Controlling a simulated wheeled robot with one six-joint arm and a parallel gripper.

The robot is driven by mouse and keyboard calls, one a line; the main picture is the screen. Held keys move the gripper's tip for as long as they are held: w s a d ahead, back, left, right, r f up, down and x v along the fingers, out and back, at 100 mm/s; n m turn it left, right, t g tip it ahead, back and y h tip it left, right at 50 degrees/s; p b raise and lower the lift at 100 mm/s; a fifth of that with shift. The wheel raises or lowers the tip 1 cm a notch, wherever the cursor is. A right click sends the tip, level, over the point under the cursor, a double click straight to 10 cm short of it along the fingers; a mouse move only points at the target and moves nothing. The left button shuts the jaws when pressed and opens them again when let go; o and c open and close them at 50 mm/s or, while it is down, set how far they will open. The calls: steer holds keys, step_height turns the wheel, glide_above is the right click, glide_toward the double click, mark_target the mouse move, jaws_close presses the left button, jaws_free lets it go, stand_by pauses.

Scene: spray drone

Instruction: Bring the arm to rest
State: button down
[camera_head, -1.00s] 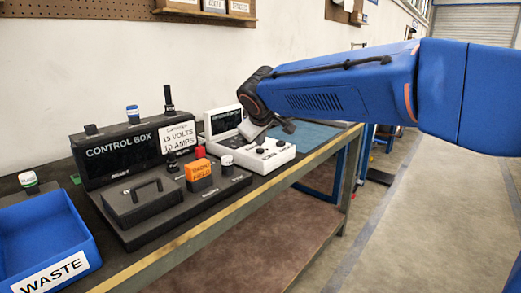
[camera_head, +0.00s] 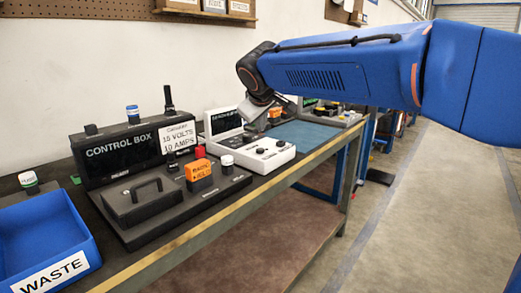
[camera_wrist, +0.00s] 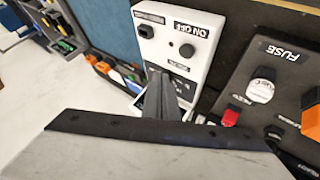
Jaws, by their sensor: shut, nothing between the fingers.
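My blue arm reaches in from the right in the head view. At its end my gripper (camera_head: 254,112) hangs above the bench, over the back part of the white switch box (camera_head: 258,152). In the wrist view my gripper (camera_wrist: 158,75) shows as grey fingers drawn together with nothing between them. I cannot tell the exact gap, but in the head view the gripper looks clear above the box.
The black control box (camera_head: 130,150) and its base, with an orange block (camera_head: 199,177) and a white-capped fuse (camera_head: 226,164), stand left of the white box. A blue waste bin (camera_head: 45,240) is at front left. A blue mat (camera_head: 305,135) lies beyond. The floor at right is open.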

steer(key=shift+r, duration=0.6)
steer(key=s+d+f+m+g+h, duration=0.15)
steer(key=s+d+f, duration=0.25)
steer(key=s+d, duration=0.5)
steer(key=s+d+f+m+g+y, duration=0.1)
steer(key=s+d+f+m, duration=0.3)
steer(key=d, duration=0.9)
steer(key=s+d+f+m+g, duration=0.1)
steer(key=s+d+f+m, duration=0.1)
steer(key=s+d+f, duration=0.3)
steer(key=s+d+f+m+g, duration=0.1)
steer(key=s+d+f, duration=0.4)
steer(key=s+f, duration=0.8)
steer(key=s+m, duration=0.1)
steer(key=s, duration=0.6)
steer(key=shift+s+d, duration=0.2)
